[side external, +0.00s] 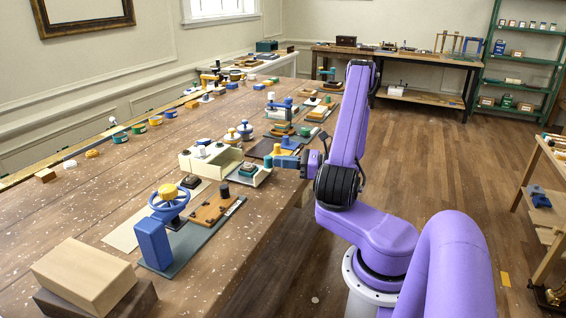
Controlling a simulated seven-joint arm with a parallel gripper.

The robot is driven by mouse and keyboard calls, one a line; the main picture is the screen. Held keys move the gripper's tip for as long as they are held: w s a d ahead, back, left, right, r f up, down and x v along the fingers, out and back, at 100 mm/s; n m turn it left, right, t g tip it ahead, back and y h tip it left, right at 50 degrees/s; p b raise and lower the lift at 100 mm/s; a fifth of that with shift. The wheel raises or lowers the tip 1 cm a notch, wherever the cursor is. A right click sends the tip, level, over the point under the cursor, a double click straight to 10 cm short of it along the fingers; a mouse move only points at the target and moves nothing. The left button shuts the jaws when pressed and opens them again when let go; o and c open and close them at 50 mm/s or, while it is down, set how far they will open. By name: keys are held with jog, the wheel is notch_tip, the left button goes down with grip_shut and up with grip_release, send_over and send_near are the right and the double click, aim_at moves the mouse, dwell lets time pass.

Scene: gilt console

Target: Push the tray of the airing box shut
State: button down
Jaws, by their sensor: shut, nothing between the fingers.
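The airing box appears to be the cream box (212,160) in the middle of the table, with small knobs on its top. Its tray (262,178) stands out from the box on the side toward my arm, with a dark-and-green piece in or on it. My gripper (270,161) is shut and empty, close to the tray's outer end and seemingly a little above it. Whether it touches the tray cannot be told in this view. The inside of the tray is mostly hidden.
A wooden block (84,275) lies at the near corner. The table's right edge runs beneath my arm.

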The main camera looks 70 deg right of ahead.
aim_at(247, 165)
jog(key=w, duration=1.1)
jog(key=shift+w, duration=0.6)
